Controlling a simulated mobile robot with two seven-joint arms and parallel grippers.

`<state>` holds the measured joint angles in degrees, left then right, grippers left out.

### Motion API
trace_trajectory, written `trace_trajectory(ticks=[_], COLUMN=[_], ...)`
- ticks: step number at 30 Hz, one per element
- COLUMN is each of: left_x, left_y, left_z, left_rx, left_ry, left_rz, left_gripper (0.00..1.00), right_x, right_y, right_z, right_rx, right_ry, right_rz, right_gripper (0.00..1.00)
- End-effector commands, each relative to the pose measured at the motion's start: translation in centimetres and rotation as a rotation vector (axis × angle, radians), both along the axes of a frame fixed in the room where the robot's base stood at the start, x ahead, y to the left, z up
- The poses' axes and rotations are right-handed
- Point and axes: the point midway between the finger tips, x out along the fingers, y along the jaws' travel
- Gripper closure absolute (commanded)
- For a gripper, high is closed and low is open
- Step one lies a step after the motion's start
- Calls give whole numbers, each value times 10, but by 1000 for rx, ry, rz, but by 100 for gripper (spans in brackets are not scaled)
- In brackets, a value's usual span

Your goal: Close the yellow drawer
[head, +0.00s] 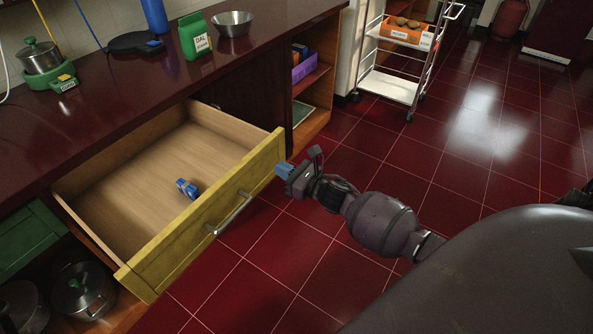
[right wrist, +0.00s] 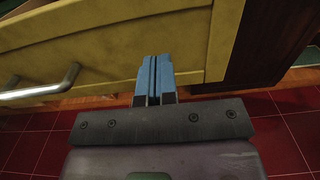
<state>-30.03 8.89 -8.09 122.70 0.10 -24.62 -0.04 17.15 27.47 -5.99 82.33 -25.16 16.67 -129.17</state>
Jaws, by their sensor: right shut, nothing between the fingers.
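The yellow drawer (head: 208,222) is pulled well out from under the dark red counter in the head view. A small blue item (head: 187,188) lies on its wooden floor. A metal bar handle (head: 230,213) is on its front, and the handle also shows at the left of the right wrist view (right wrist: 45,89). My right gripper (head: 282,169) is at the right end of the drawer front, its blue fingers shut and empty. In the right wrist view its fingertips (right wrist: 154,62) point at the yellow front, touching or very close; I cannot tell which. My left gripper is not in view.
The counter (head: 110,100) holds a green DAL bag (head: 194,38), a metal bowl (head: 233,22) and a lidded pot (head: 40,57). Pots (head: 83,290) stand on the shelf below the drawer. A white trolley (head: 390,85) stands at the back. The red tiled floor is clear.

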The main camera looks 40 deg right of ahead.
Motion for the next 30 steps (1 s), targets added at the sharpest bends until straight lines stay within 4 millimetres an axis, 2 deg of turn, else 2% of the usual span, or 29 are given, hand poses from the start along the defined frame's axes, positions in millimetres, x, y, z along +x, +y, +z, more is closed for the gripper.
trace_trajectory(ticks=[6,23,30], left_x=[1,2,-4], left_y=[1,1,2], left_z=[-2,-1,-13], left_rx=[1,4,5], left_ry=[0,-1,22], left_rz=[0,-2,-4], left_gripper=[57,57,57], right_x=[21,27,43], right_y=[8,10,16], right_z=[-1,0,-3], right_rx=[0,0,0], right_ry=[1,1,2], right_rz=[0,0,1], right_gripper=[100,100,100])
